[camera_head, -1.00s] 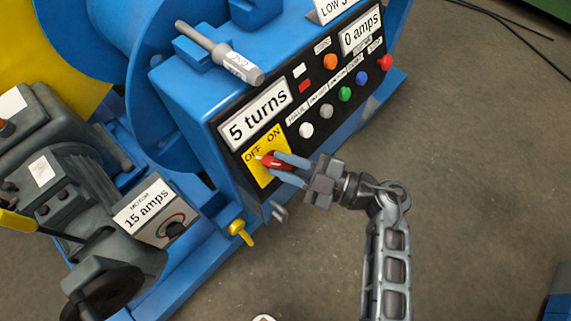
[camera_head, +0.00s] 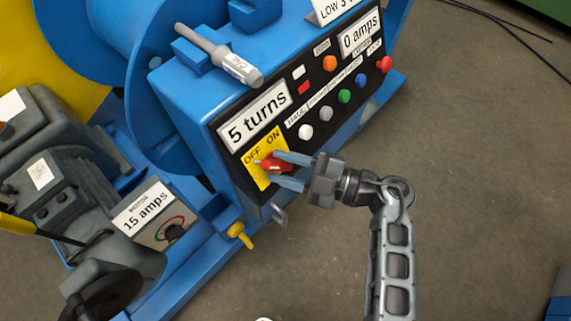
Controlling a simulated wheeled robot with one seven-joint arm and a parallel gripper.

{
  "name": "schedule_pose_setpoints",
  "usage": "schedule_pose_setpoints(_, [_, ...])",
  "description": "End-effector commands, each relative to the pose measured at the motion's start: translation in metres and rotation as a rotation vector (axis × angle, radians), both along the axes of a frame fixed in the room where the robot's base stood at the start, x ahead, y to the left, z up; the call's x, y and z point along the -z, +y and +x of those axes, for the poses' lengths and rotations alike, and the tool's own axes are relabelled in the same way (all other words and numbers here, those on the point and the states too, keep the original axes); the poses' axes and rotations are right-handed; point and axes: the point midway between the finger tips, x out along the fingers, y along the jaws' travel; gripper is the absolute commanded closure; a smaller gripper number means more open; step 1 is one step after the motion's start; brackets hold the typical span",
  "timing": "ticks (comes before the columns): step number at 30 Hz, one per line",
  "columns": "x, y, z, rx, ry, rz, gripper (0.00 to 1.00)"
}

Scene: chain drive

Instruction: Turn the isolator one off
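The isolator is a red rotary handle (camera_head: 272,163) on a yellow plate (camera_head: 262,179) marked OFF at the left and ON at the right. The handle has a small pale tip at its left end, below the word OFF. My gripper (camera_head: 277,168) reaches in from the right with its two blue-grey fingers apart, one above and one below the red handle. A gap shows between the fingers and the handle's right part. Whether either fingertip touches the handle or plate cannot be told.
A "5 turns" display (camera_head: 257,115) sits just above the plate. Several coloured push buttons (camera_head: 345,96) run up the panel to the right. A yellow lever (camera_head: 240,234) and a grey hook (camera_head: 279,214) stick out below. Open floor lies to the right.

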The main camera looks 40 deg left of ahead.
Motion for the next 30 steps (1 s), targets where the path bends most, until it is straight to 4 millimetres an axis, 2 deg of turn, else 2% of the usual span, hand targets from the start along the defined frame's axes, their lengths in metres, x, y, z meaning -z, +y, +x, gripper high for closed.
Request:
schedule_pose_setpoints(11, [0.000,-0.006,0.002,0.000,0.001,0.000,0.55])
schedule_pose_setpoints(21, [0.000,-0.055,0.021,0.004,0.001,0.000,0.55])
schedule_pose_setpoints(25, [0.000,-0.068,0.025,0.002,0.001,0.000,0.55])
schedule_pose_setpoints(30, [0.000,-0.073,0.026,-0.001,0.001,0.000,0.55])
